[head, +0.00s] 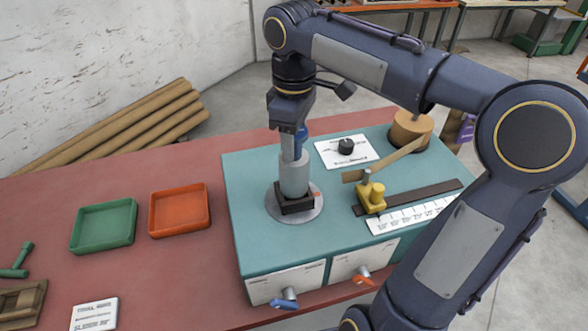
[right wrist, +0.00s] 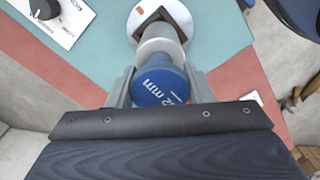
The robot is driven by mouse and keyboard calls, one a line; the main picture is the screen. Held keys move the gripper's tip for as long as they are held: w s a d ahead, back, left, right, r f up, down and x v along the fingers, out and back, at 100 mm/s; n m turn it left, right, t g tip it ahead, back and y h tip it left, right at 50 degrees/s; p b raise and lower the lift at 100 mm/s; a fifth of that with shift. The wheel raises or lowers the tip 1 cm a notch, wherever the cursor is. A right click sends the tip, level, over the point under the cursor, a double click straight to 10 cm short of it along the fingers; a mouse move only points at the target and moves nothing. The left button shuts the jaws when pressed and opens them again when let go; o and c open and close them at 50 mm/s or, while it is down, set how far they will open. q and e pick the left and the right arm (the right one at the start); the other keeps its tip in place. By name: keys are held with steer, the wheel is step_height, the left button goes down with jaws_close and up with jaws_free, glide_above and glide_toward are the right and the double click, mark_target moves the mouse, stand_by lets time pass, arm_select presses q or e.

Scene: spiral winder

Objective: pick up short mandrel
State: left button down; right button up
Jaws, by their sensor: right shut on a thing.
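A mandrel with a pale grey cylinder (head: 294,176) stands upright on a black square block on the round grey plate (head: 312,208) of the teal machine. Its blue end cap (right wrist: 160,86), lettered with a size in mm, shows in the right wrist view. I cannot tell from its look alone whether it is the short one. My right gripper (head: 296,148) comes down from above and is shut on the mandrel's blue top; its two fingers show on either side of the cap in the right wrist view (right wrist: 160,76). My left gripper is out of view.
The teal machine carries a yellow guide (head: 372,197), a white ruler (head: 410,215), a black knob (head: 346,146) and a brown roll (head: 411,129). A green tray (head: 104,226) and an orange tray (head: 179,211) lie on the red bench, left of it. Cardboard tubes lean behind.

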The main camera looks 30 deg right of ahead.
jaws_close()
steer(key=shift+r, duration=0.15)
steer(key=shift+r, duration=0.9)
steer(key=s+a+r+p, duration=0.3)
steer(key=s+a+r, duration=0.1)
steer(key=r, duration=0.4)
steer(key=s+a+r+p, duration=0.3)
steer(key=s+a+r, duration=0.1)
steer(key=a+r, duration=0.3)
steer(key=shift+a+r, duration=0.3)
steer(key=shift+r, duration=0.2)
steer(key=shift+w+f, duration=0.1)
steer(key=shift+w, duration=0.05)
stand_by(0.4)
